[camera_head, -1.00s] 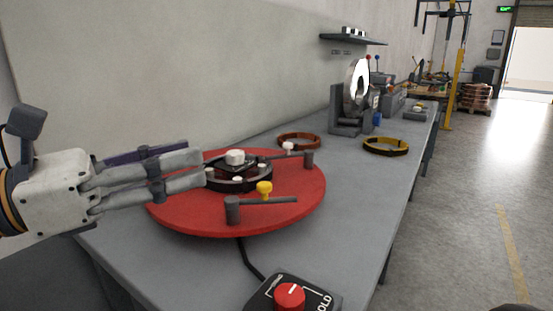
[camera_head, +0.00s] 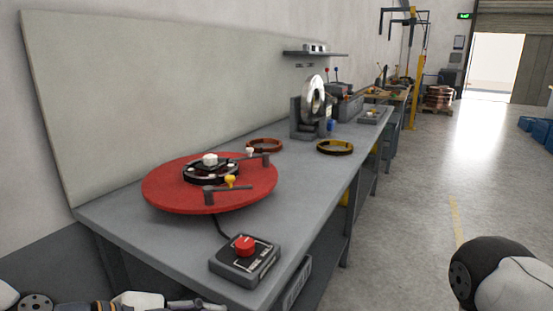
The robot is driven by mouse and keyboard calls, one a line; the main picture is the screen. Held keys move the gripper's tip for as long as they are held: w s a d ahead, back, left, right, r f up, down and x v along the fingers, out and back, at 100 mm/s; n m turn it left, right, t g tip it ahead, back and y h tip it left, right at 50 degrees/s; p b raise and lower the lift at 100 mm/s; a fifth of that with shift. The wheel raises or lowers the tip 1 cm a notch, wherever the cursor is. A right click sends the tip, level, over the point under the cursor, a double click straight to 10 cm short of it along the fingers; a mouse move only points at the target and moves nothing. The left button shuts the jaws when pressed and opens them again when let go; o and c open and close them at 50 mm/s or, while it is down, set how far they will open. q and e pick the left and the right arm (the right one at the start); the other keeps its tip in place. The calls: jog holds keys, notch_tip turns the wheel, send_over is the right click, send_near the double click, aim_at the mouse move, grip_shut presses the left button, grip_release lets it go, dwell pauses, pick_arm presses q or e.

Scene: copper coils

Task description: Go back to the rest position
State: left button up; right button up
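My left arm lies low along the bottom left edge of the head view, in front of the workbench (camera_head: 160,259). Only parts of its links show, and its fingertips cannot be made out. A rounded part of my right arm shows at the lower right, over the floor; its gripper is outside the view. The red round turntable (camera_head: 160,189) sits on the bench with a black hub and a white knob in its middle. No gripper is near it.
A control box with a red knob (camera_head: 245,246) stands at the bench's front. A copper ring (camera_head: 264,144) and a yellow ring (camera_head: 335,148) lie behind the turntable. A machine with a shiny disc (camera_head: 314,101) stands farther back.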

pick_arm(q)
jog(key=s+a+f+m+g+y, duration=0.25)
jog(key=s+f+m+g, duration=0.2)
jog(key=s+f, duration=0.85)
jog(key=s+a+f+m+g+y, duration=0.1)
jog(key=s+a+f+m+y, duration=0.1)
jog(key=s+a+f+m, duration=0.1)
jog(key=s+a+f+m+g+y, duration=0.1)
jog(key=s+a+f+m+y, duration=0.1)
jog(key=s+f+m, duration=0.3)
jog(key=s+a+f+m+g+y, duration=0.2)
jog(key=s+a+f+m, duration=0.2)
jog(key=s, duration=0.5)
jog(key=shift+s+a, duration=0.25)
jog(key=shift+a, duration=0.2)
jog(key=shift+m+y, duration=0.25)
